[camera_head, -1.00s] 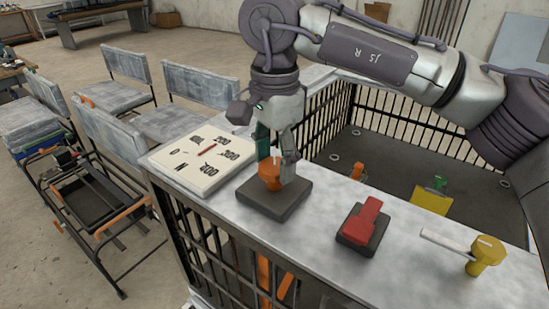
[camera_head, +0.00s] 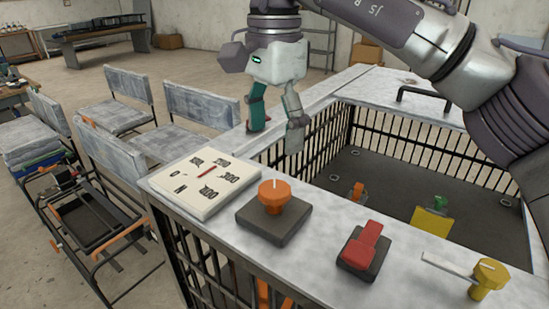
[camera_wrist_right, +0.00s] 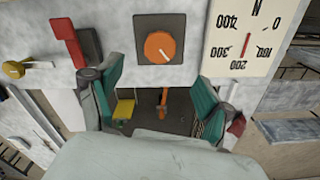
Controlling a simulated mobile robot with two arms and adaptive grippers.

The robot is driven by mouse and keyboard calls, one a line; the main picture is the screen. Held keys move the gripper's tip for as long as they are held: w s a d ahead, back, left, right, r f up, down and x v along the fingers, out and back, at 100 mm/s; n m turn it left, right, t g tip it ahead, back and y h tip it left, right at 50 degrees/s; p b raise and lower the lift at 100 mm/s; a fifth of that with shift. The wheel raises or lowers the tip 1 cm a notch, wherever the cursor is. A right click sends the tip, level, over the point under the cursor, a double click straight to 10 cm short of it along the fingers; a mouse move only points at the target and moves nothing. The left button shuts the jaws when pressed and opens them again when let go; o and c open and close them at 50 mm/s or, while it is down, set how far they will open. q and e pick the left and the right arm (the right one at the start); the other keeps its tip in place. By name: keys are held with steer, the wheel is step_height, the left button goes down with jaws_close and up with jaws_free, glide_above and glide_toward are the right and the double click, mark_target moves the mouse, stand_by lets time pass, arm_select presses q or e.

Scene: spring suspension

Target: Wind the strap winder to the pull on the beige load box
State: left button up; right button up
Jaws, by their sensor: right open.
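The strap winder is an orange knob (camera_head: 273,196) with a white mark, on a dark square base on the grey top. It also shows in the right wrist view (camera_wrist_right: 158,47). The beige load box (camera_head: 222,196) is left of it, with printed numbers and a thin red pointer. It also shows in the right wrist view (camera_wrist_right: 225,70). The pointer lies along the 200 side; its exact reading is unclear. My right gripper (camera_head: 276,128) is open and empty, above and beyond the knob, apart from it. Its teal-padded fingers are spread in the wrist view (camera_wrist_right: 158,105). My left gripper is not in view.
A red lever (camera_head: 366,243) on a dark base and a yellow knob with a pale handle (camera_head: 487,278) stand right of the winder. A barred enclosure with a dark floor (camera_head: 390,185) lies behind the top. Grey chairs (camera_head: 120,105) stand at left.

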step_height(320, 180, up, 2)
steer(key=shift+r, duration=0.25)
stand_by(1.5)
